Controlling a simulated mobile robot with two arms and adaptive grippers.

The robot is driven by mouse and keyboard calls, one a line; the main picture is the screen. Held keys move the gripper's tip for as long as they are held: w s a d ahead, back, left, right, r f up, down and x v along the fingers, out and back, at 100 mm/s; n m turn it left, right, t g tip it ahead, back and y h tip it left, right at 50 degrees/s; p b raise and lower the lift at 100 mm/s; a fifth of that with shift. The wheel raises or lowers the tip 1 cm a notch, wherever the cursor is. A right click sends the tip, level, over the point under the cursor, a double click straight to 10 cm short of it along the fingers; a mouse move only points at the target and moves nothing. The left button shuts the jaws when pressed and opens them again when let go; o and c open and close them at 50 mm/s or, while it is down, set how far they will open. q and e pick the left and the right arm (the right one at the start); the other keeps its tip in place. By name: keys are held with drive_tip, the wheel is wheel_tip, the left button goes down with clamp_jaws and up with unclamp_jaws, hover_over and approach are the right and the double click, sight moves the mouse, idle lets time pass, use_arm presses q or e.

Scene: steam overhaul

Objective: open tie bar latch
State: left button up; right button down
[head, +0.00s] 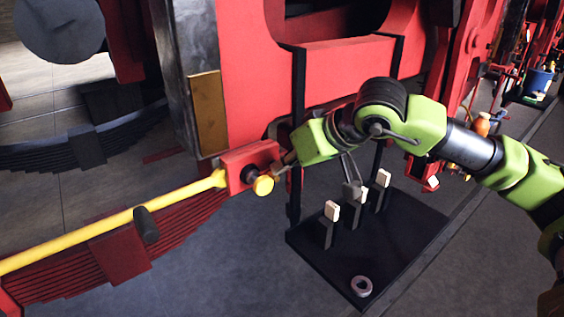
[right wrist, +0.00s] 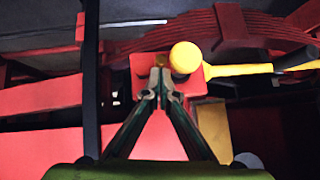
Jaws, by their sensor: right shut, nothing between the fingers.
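The yellow tie bar (head: 120,225) slopes up from the lower left to a red bracket block (head: 240,165). A yellow round knob (head: 263,185), apparently part of the latch, sits at the block's front; whether the latch is open I cannot tell. Contact is unclear. My left gripper is out of view.
A dark stand (head: 400,235) with several upright posts bearing pale blocks, plus a grey ring (head: 361,286), lies below my right arm. A red frame (head: 345,70) rises behind the gripper. Leaf springs (head: 175,240) lie under the bar. Grey floor is open at the lower middle.

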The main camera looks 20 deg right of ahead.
drive_tip(key=n+h+b, duration=0.1)
drive_tip(key=t+h+b, duration=0.1)
drive_tip(key=h+b, duration=0.1)
drive_tip(key=a+n+h+b, duration=0.1)
drive_tip(key=shift+s+f+n+t, duration=0.15)
drive_tip(key=shift+f+n+t, duration=0.15)
drive_tip(key=shift+f+t, duration=0.1)
drive_tip(key=shift+d, duration=0.1)
drive_tip(key=shift+r, duration=0.1)
